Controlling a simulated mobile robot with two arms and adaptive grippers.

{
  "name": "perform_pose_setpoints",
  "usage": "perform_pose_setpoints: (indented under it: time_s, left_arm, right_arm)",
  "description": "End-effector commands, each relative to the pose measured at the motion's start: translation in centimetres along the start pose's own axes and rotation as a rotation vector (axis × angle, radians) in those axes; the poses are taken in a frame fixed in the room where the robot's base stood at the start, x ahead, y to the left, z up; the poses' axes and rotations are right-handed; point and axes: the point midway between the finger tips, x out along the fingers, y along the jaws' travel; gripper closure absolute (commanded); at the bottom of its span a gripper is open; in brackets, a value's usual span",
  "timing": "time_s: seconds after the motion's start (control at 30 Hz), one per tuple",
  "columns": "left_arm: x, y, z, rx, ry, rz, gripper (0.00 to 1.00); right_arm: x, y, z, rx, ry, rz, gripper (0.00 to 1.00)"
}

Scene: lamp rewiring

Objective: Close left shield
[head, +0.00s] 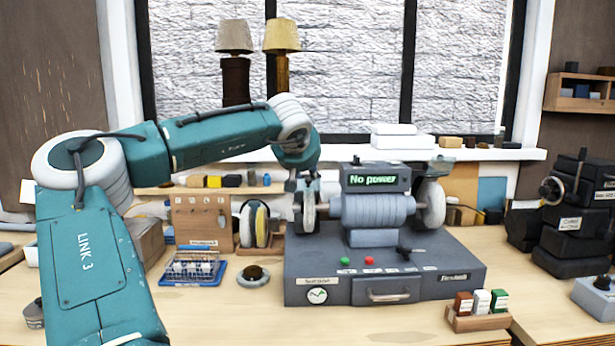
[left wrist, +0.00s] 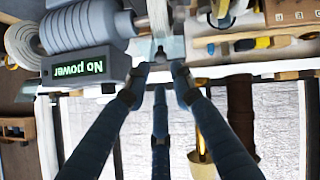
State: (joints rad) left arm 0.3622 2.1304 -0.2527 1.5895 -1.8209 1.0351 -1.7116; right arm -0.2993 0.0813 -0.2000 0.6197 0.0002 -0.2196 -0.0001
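The grinder (head: 380,255) stands on the bench with a "No power" display (head: 375,179), which shows upside down in the left wrist view (left wrist: 93,68). Its left wheel (head: 309,210) is partly behind my left gripper (head: 306,183). A clear, pale panel, apparently the left shield (left wrist: 172,46), is at my fingertips in the left wrist view. The dark fingers (left wrist: 163,75) converge at a small grey piece by it; whether they grip it is unclear. The shield's angle is hard to tell. My right gripper is not in view.
A blue rack (head: 192,268), a round dark-topped item (head: 253,276) and a tool board (head: 202,217) stand left of the grinder. Two lamps (head: 281,50) stand behind. A small box tray (head: 478,315) is front right; a dark machine (head: 575,215) is farther right.

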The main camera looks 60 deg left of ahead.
Motion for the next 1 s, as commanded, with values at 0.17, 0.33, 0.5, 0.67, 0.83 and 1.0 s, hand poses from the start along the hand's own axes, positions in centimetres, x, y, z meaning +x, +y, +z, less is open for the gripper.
perform_pose_setpoints:
  time_s: [0.17, 0.33, 0.5, 0.67, 0.83, 1.0]
  left_arm:
    - [-3.7, -0.1, 0.0, 0.002, 0.001, -0.001, 0.76]
    - [-5.6, 0.0, 0.1, 0.000, -0.001, -0.002, 0.76]
    - [-6.2, 0.0, 0.1, 0.000, -0.003, -0.002, 0.76]
    - [-6.2, 0.0, 0.1, 0.000, -0.003, -0.002, 0.76]
    - [-6.2, 0.0, 0.1, 0.000, -0.002, -0.002, 0.76]
    - [-6.2, 0.0, 0.1, 0.000, -0.002, -0.002, 0.76]
  right_arm:
    - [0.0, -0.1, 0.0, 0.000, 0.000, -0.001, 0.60]
    - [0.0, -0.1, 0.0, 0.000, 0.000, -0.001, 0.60]
    - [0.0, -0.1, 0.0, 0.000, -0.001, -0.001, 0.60]
    - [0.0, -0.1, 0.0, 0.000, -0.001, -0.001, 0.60]
    - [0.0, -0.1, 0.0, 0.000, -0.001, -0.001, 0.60]
    - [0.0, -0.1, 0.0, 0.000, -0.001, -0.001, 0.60]
